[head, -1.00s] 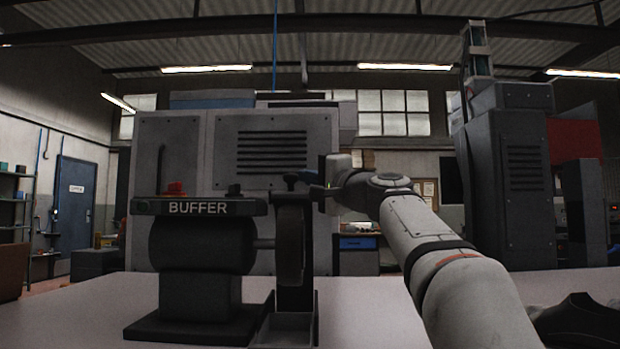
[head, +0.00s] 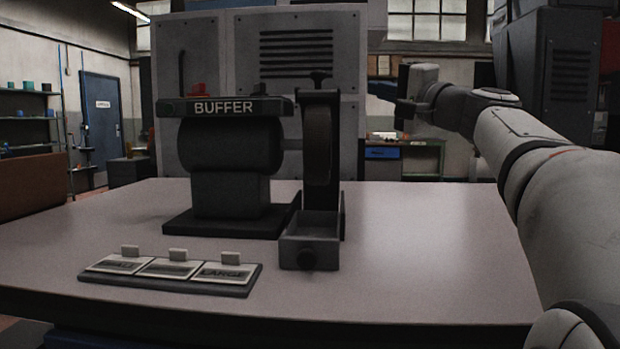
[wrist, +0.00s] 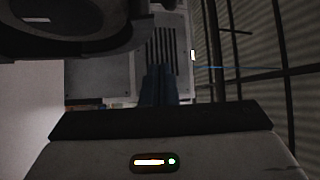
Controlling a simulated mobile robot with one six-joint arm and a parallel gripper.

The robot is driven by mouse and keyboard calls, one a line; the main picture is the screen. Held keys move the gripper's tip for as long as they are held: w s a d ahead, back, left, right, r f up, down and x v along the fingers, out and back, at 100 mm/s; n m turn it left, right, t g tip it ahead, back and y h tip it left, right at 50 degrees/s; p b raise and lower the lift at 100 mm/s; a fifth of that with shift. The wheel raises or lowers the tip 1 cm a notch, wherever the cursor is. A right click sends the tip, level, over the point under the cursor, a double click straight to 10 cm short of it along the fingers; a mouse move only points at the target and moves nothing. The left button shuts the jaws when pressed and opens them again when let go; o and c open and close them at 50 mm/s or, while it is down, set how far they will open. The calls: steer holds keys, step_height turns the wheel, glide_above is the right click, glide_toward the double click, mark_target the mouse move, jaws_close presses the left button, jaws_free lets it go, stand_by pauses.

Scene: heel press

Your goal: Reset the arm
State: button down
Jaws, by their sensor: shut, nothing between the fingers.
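My arm reaches in from the right of the head view, and my gripper (head: 380,91) is at its far end, to the right of the buffer's wheel. It is above the table and apart from the buffer. In the wrist view the two dark fingers (wrist: 158,72) lie together with nothing between them. The buffer (head: 226,160) stands on the table, with a dark wheel (head: 317,146) on its right side and a small open tray (head: 311,251) below the wheel.
The table (head: 420,250) is clear to the right of the tray. A label strip (head: 170,272) with several cards, one reading LARGE, lies at the front left. A large grey cabinet (head: 213,58) stands behind the buffer. A dark machine (head: 560,90) stands at the right.

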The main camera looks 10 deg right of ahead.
steer(key=s+a+f+n+g+h+p, duration=0.2)
steer(key=s+a+f+g+p, duration=0.3)
steer(key=p, duration=0.4)
steer(key=s+a+f+n+g+h+p, duration=0.1)
steer(key=s+a+f+g+h+p, duration=0.2)
steer(key=f+p, duration=0.45)
steer(key=s+d+f+n+g+h+p, duration=0.1)
steer(key=s+f+n+g+p, duration=0.1)
steer(key=s+p, duration=0.3)
steer(key=s+d+f+n+g+h+p, duration=0.1)
steer(key=s+f+n+g+h+p, duration=0.1)
steer(key=s+p, duration=0.4)
steer(key=s+d+f+n+g+h+p, duration=0.1)
steer(key=s+f+n+g+h+p, duration=0.1)
steer(key=s+p, duration=0.4)
steer(key=shift+s+d+f+g, duration=0.1)
steer(key=shift+s+f+g, duration=0.2)
steer(key=shift+s+g, duration=0.4)
steer(key=shift+s+d+f, duration=0.2)
steer(key=shift+s+f, duration=0.05)
steer(key=shift+f, duration=0.1)
